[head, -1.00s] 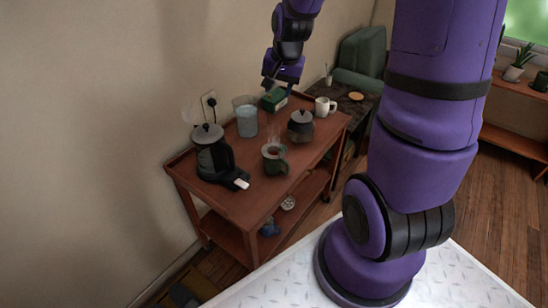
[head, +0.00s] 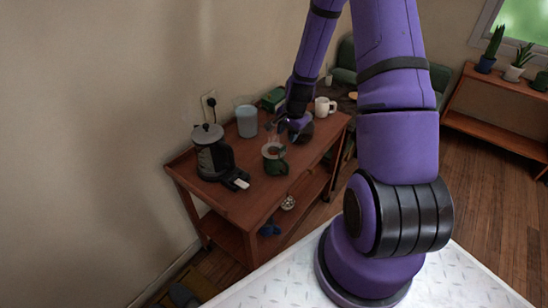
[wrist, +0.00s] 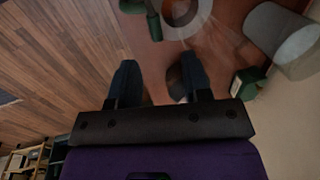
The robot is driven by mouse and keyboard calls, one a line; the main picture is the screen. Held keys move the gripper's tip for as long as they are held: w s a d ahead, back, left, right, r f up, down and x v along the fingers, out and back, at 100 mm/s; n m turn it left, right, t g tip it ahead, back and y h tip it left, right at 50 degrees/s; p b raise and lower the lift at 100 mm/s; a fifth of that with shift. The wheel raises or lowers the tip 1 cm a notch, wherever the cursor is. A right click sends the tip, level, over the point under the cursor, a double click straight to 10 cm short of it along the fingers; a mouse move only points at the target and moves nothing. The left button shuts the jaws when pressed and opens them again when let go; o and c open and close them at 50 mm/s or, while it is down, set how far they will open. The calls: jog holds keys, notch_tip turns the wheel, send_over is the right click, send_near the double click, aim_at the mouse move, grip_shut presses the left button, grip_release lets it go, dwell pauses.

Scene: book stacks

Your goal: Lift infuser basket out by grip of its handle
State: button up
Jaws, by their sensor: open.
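A dark green mug (head: 275,164) stands on the red-brown cart with a round opening on top. In the wrist view the mug (wrist: 154,22) is cut off by the top edge, with a pale ring (wrist: 184,20) beside its green side. I cannot make out the infuser basket or its handle clearly. My gripper (head: 284,128) is above the cart, just behind and to the right of the mug, apart from it. In the wrist view my gripper (wrist: 156,66) has its two fingers spread, with no object clearly held.
The cart (head: 235,205) also holds a dark kettle (head: 211,160) at left, a glass pitcher (head: 246,121), a green box (head: 273,97) and a white mug (head: 322,107). My gripper mostly covers the lidded pot. A small white item (head: 241,183) lies near the front edge.

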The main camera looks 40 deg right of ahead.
aim_at(284, 146)
jog(key=shift+w+a+f, duration=0.1)
jog(key=shift+w+f, duration=0.05)
jog(key=shift+f, duration=1.05)
jog(key=shift+w+a+f, duration=0.15)
jog(key=shift+f, duration=1.05)
jog(key=shift+w+a+f, duration=0.1)
jog(key=shift+w+f, duration=0.05)
jog(key=shift+f, duration=1.05)
grip_shut()
